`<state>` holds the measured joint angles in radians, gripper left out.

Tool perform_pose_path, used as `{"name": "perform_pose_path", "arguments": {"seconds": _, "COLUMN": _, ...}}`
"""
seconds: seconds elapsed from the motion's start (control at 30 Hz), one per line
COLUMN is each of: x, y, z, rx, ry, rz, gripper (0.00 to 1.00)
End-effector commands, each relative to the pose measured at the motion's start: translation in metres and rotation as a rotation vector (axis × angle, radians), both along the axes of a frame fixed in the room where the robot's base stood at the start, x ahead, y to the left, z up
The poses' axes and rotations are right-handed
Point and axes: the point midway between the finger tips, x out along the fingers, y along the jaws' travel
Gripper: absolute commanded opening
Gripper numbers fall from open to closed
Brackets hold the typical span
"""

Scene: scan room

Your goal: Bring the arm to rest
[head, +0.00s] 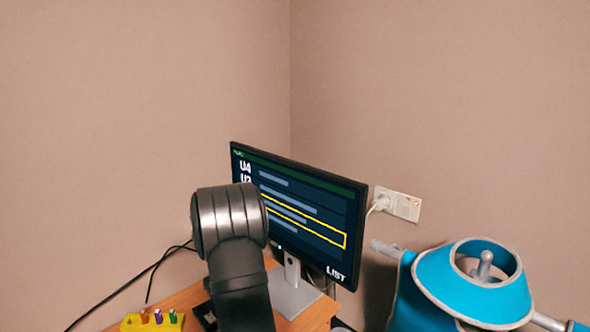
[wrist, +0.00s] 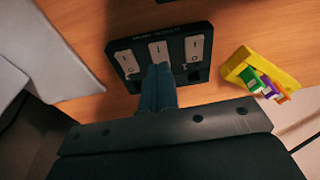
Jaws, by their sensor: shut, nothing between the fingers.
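My arm (head: 230,225) rises at the lower middle of the head view, in front of the monitor; my gripper's fingers cannot be made out there. In the wrist view my gripper (wrist: 158,76) is shut, its fingers together with nothing between them. The fingertips appear over the lower edge of a black switch panel (wrist: 190,73) with three pale rocker switches. The fingers hide part of the middle switch. I cannot tell whether they touch the panel.
A yellow holder (wrist: 237,67) with coloured pieces lies right of the panel on the wooden desk (wrist: 85,15). The monitor (head: 318,238) shows a list with one row outlined yellow. A wall socket (head: 408,206) and a blue apron with collar (head: 450,285) are to the right.

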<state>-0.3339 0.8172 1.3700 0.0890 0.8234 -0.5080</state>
Motion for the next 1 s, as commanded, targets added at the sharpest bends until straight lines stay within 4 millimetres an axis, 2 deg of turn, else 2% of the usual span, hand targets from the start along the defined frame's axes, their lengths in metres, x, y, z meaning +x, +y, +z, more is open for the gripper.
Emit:
{"name": "perform_pose_path", "arguments": {"seconds": 0.1, "x": -0.001, "y": 0.000, "z": -0.026, "rx": -0.001, "ry": 0.002, "rz": 0.000, "gripper": 0.00}}
{"name": "perform_pose_path", "arguments": {"seconds": 0.17, "x": 0.000, "y": 0.000, "z": -0.030, "rx": 0.001, "ry": -0.002, "rz": 0.000, "gripper": 0.00}}
{"name": "perform_pose_path", "arguments": {"seconds": 0.2, "x": 0.001, "y": 0.001, "z": -0.016, "rx": 0.002, "ry": -0.008, "rz": 0.000, "gripper": 0.00}}
{"name": "perform_pose_path", "arguments": {"seconds": 0.57, "x": 0.001, "y": 0.000, "z": 0.057, "rx": 0.003, "ry": -0.006, "rz": 0.000, "gripper": 0.00}}
{"name": "perform_pose_path", "arguments": {"seconds": 1.0, "x": -0.020, "y": -0.024, "z": 0.116, "rx": 0.074, "ry": -0.068, "rz": -0.001, "gripper": 0.00}}
